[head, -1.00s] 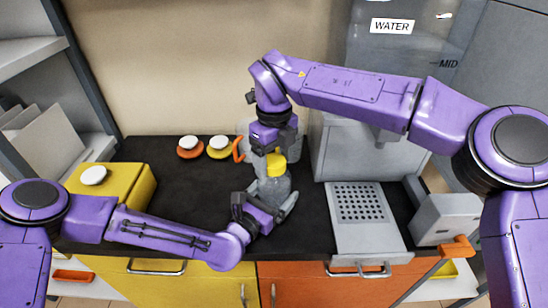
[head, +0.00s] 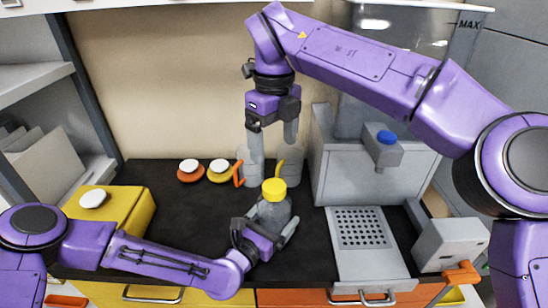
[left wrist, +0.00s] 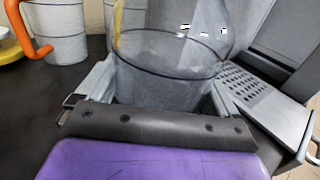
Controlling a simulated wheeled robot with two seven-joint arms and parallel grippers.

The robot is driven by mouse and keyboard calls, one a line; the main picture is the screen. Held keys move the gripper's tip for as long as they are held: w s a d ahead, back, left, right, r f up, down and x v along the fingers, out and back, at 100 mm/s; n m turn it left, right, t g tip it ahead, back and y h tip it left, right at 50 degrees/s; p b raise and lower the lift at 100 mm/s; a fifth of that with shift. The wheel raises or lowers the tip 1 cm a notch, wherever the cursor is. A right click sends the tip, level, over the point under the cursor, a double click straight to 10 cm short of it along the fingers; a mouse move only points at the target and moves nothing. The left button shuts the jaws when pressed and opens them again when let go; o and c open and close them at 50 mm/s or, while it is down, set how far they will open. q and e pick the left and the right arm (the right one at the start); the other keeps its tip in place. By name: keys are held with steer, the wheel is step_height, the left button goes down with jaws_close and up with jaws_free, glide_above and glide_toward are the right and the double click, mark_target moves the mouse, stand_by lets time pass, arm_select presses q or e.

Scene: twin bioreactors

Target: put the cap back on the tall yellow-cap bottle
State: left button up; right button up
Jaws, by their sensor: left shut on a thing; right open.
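The clear tall bottle (head: 273,215) stands near the front of the dark worktop, with the yellow cap (head: 274,190) on its top. Whether the cap is screwed tight cannot be told. My left gripper (head: 266,231) is shut around the bottle's body from the front left. In the left wrist view the bottle's clear wall (left wrist: 165,80) rises between the fingers, and its cap is out of that view. My right gripper (head: 271,142) is open and empty above and behind the cap, apart from it, with fingers pointing down.
Two clear jugs, one with an orange handle (head: 239,174) and one with a yellow handle (head: 279,170), stand behind the bottle. A grey dispenser with a perforated tray (head: 362,228) is at right. A yellow box (head: 130,205) is at left. The worktop between box and bottle is clear.

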arm_select(q)
steer(key=o, duration=1.7)
arm_select(e)
steer(key=shift+r, duration=0.2)
arm_select(q)
steer(key=shift+s+a+f, duration=0.15)
steer(key=shift+s, duration=0.05)
steer(key=b+v, duration=0.3)
steer(key=v, duration=0.6)
steer(key=shift+a, duration=0.1)
arm_select(e)
step_height(320, 180, down, 3)
steer(key=shift+r, duration=0.1)
arm_select(q)
steer(key=shift+s+a, duration=0.15)
steer(key=shift+s, duration=0.25)
